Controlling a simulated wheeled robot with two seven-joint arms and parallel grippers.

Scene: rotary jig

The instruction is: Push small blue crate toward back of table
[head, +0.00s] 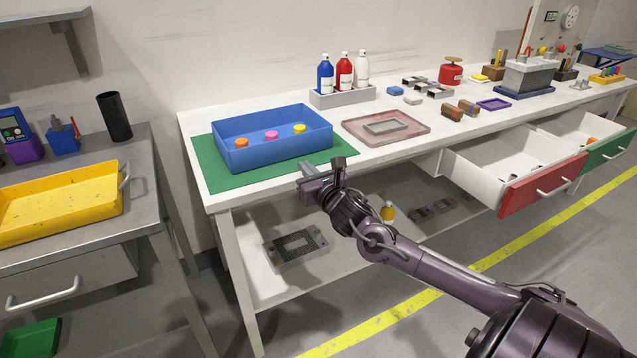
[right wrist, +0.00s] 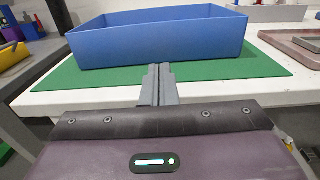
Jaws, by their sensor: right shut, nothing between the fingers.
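A blue crate (head: 280,150) stands on a green mat (head: 222,181) at the left end of the white workbench. It holds a few small round pieces, orange, pink and yellow. In the right wrist view the crate (right wrist: 158,45) fills the upper middle. My right gripper (head: 306,167) is shut and empty at the bench's front edge, in front of the crate. In the right wrist view its fingertips (right wrist: 158,70) point at the crate's near wall, with green mat showing around them. I cannot tell whether they touch the wall. My left gripper is not in view.
A pink tray (head: 412,139) with a grey frame lies right of the crate. A bottle rack (head: 342,97) stands behind. An open red-fronted drawer (head: 540,186) juts out at right. A yellow tray (head: 60,203) sits on the left side table.

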